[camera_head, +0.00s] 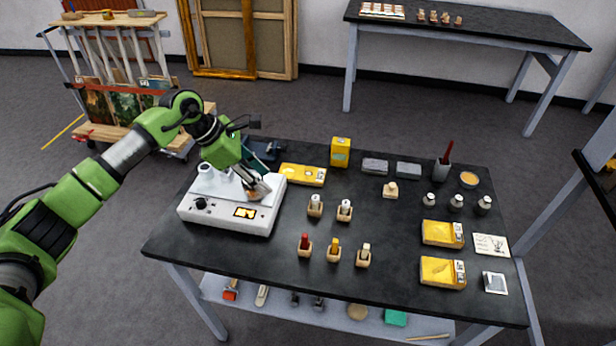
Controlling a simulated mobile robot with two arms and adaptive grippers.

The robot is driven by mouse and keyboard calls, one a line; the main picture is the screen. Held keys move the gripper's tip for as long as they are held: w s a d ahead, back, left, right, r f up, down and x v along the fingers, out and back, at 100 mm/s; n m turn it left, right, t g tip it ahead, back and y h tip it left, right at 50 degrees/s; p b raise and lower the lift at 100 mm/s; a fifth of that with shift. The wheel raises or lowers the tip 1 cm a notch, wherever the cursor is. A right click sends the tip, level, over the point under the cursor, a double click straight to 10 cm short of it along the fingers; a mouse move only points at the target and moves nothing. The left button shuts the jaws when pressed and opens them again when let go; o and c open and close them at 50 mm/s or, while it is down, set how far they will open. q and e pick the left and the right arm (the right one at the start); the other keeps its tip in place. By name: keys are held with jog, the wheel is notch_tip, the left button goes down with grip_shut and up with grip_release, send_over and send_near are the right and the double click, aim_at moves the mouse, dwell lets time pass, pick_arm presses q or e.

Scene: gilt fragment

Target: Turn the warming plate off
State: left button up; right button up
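The warming plate (218,218) is a white box at the left end of the dark worktable. Its front has a round black knob (201,203) on the left and a small panel (244,213) lit orange-yellow on the right. A white fitting (206,170) shows at its back left. My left gripper (258,189) points down over the right part of the plate's top. It overlaps a small brownish shape there, and I cannot tell whether its fingers are open or shut, or whether it touches the plate. My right gripper is not in view.
The worktable (400,293) holds bottles in wooden blocks (315,205), yellow packs (442,272), a yellow carton (340,152) and a cup with a red tool (443,172). A yellow box (303,175) lies just behind and right of the plate. The front left tabletop is clear.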

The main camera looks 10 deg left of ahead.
pick_arm(q)
jog(key=s+d+r+n+t+h, duration=0.1)
jog(key=d+h, duration=0.3)
jog(key=d, duration=0.7)
jog(key=shift+d+r+h, duration=0.3)
jog(key=shift+d+r, duration=0.1)
jog(key=shift+r, duration=0.3)
